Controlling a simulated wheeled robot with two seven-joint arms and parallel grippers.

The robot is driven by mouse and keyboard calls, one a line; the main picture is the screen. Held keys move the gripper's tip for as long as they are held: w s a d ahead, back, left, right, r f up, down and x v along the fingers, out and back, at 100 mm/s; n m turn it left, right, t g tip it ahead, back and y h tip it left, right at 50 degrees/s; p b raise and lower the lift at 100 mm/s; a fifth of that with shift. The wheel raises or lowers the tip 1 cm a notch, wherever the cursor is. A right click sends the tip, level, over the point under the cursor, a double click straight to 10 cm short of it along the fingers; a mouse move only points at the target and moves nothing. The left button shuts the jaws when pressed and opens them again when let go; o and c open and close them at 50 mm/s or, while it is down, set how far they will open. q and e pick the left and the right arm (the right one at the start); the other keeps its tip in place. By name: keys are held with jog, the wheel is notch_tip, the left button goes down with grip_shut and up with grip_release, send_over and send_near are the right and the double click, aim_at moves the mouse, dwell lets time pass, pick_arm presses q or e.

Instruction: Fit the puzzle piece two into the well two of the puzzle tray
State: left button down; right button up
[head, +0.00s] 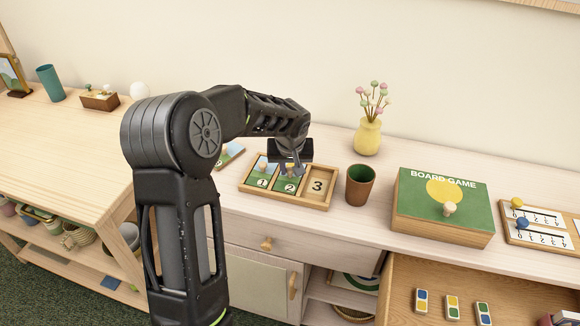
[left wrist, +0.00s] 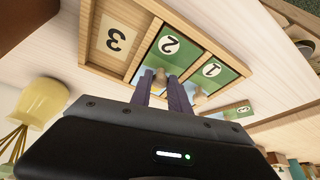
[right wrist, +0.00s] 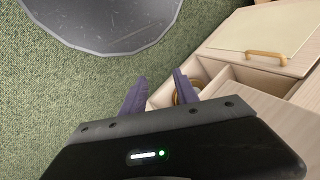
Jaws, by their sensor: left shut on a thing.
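The wooden puzzle tray (head: 318,206) lies on the counter, with wells numbered in a row. Puzzle piece two (head: 287,185), green with a white 2 disc, is over well two and looks level within its frame; I cannot tell if it is fully down. It also shows in the left wrist view (left wrist: 178,36). My left gripper (head: 291,168) is above it, shut on its knob. Piece one (head: 261,184) sits in its well beside it. Well three (head: 317,186) is empty, showing a bare 3. My right gripper (right wrist: 158,92) is open and empty, away from the tray.
Another picture piece (head: 230,155) lies left of the tray, partly behind my arm. A brown cup (head: 360,185) stands close to the tray's right. A board game box (head: 443,210) and a yellow vase (head: 367,137) are farther right and behind. An open drawer (head: 400,282) holds domino-like tiles.

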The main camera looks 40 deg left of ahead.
pick_arm(q)
jog(key=shift+f, duration=0.15)
jog(key=c, duration=1.2)
grip_release()
jog(key=shift+c, duration=0.2)
jog(key=shift+r, duration=0.3)
jog(key=b+v, duration=0.1)
jog(key=v, duration=1.1)
jog(key=shift+f, duration=0.15)
